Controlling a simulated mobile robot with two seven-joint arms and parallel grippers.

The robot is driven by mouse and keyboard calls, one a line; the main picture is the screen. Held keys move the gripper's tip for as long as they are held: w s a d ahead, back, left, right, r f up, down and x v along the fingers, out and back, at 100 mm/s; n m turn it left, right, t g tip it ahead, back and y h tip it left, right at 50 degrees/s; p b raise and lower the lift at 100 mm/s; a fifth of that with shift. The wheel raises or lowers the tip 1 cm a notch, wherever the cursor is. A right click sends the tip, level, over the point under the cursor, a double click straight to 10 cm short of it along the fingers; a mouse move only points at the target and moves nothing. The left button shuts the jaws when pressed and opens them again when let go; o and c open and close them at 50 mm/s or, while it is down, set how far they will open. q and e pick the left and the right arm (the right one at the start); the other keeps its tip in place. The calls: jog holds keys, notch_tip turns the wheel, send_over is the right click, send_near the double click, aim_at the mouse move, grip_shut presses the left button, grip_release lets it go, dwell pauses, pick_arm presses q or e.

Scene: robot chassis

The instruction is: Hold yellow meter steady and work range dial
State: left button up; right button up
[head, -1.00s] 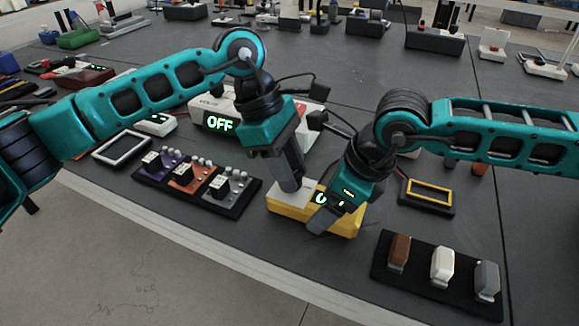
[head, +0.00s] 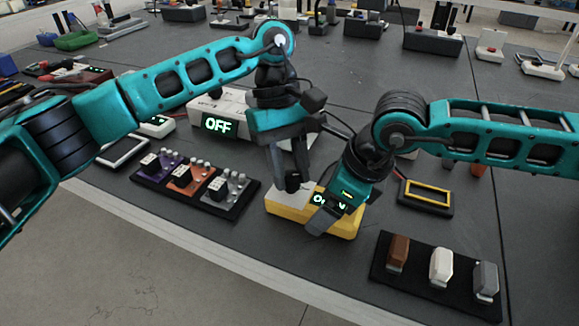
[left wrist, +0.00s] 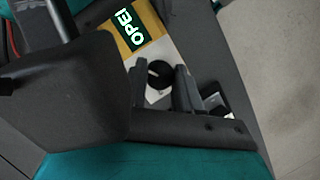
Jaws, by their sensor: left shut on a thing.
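The yellow meter (head: 312,218) sits on the dark bench, with a pale panel at its left end and a lit green display (head: 319,199). In the left wrist view the display (left wrist: 133,28) reads "OPE" before it is cut off. My left gripper (head: 287,190) points down over the pale panel. In the left wrist view its fingers (left wrist: 160,76) are shut on the black range dial (left wrist: 158,72), which has a white pointer line. My right gripper (head: 325,217) is at the meter's front right and covers part of the display. Its finger gap is hidden.
A rack (head: 195,185) of purple, orange and grey modules lies left of the meter. A white unit reading OFF (head: 217,124) stands behind. A yellow-framed black device (head: 427,196) and a tray of coloured blocks (head: 435,279) lie right.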

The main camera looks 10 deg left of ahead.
dwell(0.4)
pick_arm(q)
jog(key=o, duration=1.1)
jog(key=shift+c, duration=0.2)
jog(key=shift+r, duration=0.15)
jog(key=v, duration=1.1)
jog(key=shift+w+r, duration=0.25)
jog(key=shift+r, duration=0.1)
pick_arm(e)
jog(key=o, duration=1.1)
